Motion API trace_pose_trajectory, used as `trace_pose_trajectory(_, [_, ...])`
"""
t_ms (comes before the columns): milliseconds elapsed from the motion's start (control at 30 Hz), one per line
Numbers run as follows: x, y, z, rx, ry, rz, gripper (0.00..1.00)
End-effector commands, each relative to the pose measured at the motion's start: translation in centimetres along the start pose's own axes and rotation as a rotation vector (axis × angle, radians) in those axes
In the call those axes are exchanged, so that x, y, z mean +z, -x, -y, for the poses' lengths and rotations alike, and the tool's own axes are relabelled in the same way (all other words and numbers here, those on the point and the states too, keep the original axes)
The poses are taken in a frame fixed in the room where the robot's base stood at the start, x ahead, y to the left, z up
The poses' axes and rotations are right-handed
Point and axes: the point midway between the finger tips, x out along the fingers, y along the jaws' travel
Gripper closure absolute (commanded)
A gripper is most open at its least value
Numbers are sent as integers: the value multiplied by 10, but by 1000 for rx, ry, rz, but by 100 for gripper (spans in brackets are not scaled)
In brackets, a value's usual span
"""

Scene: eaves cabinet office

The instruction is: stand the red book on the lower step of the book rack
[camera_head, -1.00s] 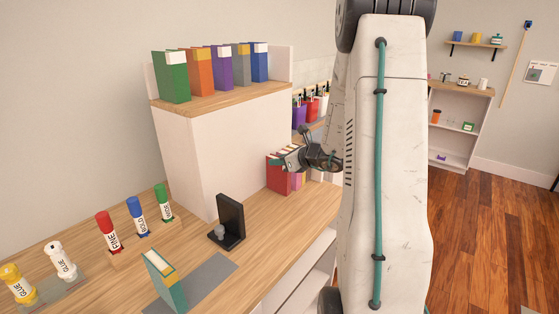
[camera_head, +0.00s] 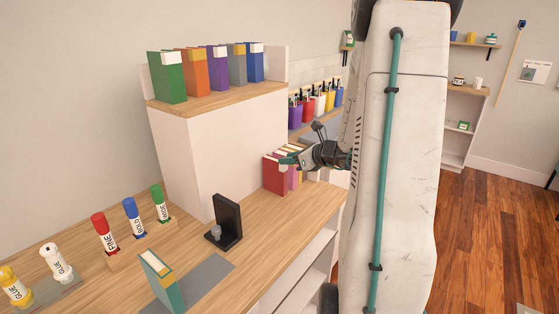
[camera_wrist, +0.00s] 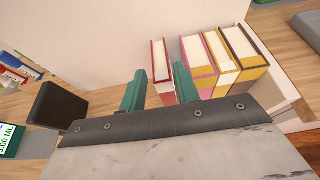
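The red book (camera_head: 274,175) stands upright at the near end of a short row beside a tall white unit (camera_head: 215,155). In the wrist view the red book (camera_wrist: 162,70) shows its pale page edges, with a gap between it and the pink, white and yellow books (camera_wrist: 222,65). My gripper (camera_head: 287,161) is above the row. In the wrist view my gripper (camera_wrist: 159,88) is open, its two green fingers on either side of the red book. I cannot tell whether either finger touches it. I cannot tell which surface is the rack's lower step.
Several books stand on the unit's wooden top (camera_head: 215,98). A black upright stand (camera_head: 228,221), a teal book (camera_head: 161,281) on a grey mat, and glue and marker bottles (camera_head: 104,233) occupy the desk. Coloured containers (camera_head: 318,104) are behind my gripper.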

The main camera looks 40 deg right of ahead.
Motion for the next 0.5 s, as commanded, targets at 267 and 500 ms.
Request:
trace_pose_trajectory(267, [0, 48, 1, -4, -1, 0, 68])
trace_pose_trajectory(500, [22, 47, -44, 114, 151, -23, 68])
